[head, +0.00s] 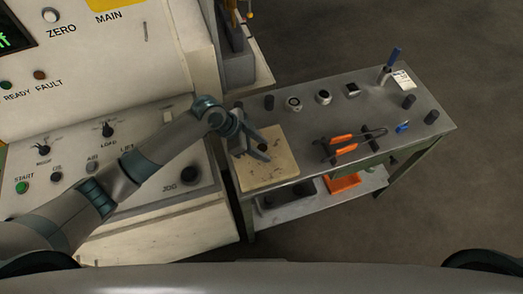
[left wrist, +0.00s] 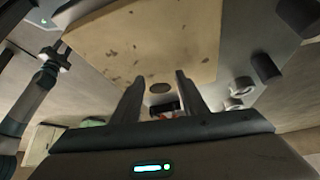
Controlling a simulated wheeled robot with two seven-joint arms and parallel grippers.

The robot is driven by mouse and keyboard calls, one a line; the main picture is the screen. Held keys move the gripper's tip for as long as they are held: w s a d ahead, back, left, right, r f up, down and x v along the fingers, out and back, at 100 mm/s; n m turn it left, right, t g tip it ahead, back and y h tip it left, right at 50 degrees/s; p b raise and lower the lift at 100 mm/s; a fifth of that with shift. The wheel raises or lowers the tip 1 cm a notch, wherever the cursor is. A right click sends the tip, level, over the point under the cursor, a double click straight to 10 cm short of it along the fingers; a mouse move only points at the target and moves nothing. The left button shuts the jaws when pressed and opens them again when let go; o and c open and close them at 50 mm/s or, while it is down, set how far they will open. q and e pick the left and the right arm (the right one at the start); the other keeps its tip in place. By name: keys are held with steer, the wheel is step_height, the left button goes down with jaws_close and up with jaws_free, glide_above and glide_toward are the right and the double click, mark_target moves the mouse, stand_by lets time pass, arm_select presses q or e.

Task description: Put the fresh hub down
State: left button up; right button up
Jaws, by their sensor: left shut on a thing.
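My left gripper (head: 254,146) is over the tan board (head: 268,175) at the left end of the grey bench. It is shut on a small dark round piece, the hub (head: 262,147), which shows only partly between the fingertips. In the left wrist view the hub (left wrist: 160,88) is a brownish disc between the two fingers (left wrist: 160,80), with the board (left wrist: 145,40) behind it. Whether the hub touches the board I cannot tell. My right gripper is not in view.
On the bench (head: 315,103) several small metal parts stand along the back. Orange-handled tongs (head: 350,141) lie right of the board. A blue-handled tool (head: 393,60) stands near a white card (head: 403,79). An orange bin (head: 342,183) is on the lower shelf. The machine's control panel (head: 110,160) borders the left.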

arm_select(q)
steer(key=shift+f, duration=0.1)
stand_by(0.3)
steer(key=o, duration=1.4)
steer(key=shift+f, duration=0.15)
steer(key=shift+r, duration=0.2)
steer(key=shift+a+r, duration=0.4)
steer(key=shift+r, duration=0.1)
steer(key=b+v, duration=0.3)
steer(key=v, duration=0.7)
steer(key=shift+a+r, duration=0.15)
steer(key=shift+r, duration=0.15)
